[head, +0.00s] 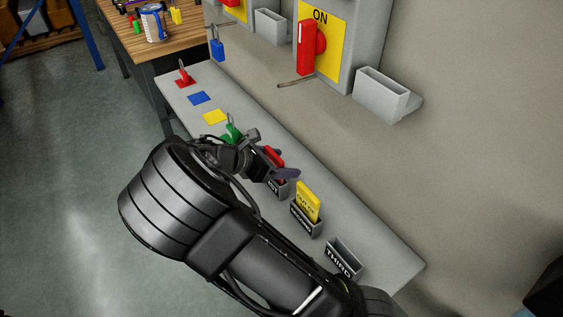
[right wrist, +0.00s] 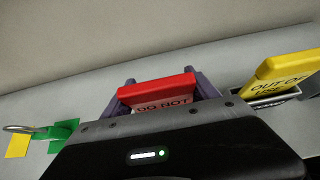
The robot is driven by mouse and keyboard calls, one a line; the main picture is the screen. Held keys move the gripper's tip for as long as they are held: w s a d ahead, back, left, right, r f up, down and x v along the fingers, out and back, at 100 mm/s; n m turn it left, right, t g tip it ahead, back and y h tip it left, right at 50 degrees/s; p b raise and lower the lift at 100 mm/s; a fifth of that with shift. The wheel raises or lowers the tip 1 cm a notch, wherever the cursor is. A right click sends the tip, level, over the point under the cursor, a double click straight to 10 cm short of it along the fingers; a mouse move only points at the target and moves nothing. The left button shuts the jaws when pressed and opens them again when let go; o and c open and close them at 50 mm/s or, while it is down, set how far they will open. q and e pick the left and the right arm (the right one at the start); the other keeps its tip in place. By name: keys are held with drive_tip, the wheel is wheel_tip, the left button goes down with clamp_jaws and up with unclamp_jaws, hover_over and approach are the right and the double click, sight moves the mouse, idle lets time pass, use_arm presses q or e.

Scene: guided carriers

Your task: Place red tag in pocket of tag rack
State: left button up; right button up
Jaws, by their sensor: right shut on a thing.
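The red tag (head: 274,154) is between the fingers of my right gripper (head: 281,164) in the head view. In the right wrist view the red tag (right wrist: 157,92) shows "DO NOT" lettering, with a purple-grey finger of my right gripper (right wrist: 160,97) on each side. My right gripper is shut on it. The tag rack's pocket (head: 279,189) lies just below the tag; the gripper hides much of it, and I cannot tell how far the tag is inside. A yellow tag (head: 308,202) stands in the middle pocket (head: 306,222). The pocket marked THIRD (head: 342,259) is empty. My left gripper is not in view.
Red, blue, yellow and green mats line the grey shelf, with a red padlock (head: 184,76) and green item (head: 233,131) on them. Wall boxes, a red switch handle (head: 306,48) and a grey tray (head: 383,94) jut out above. A wooden bench (head: 180,38) stands behind.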

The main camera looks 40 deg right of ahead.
drive_tip(key=o, duration=1.4)
drive_tip(key=shift+c, duration=0.2)
drive_tip(key=v, duration=1.2)
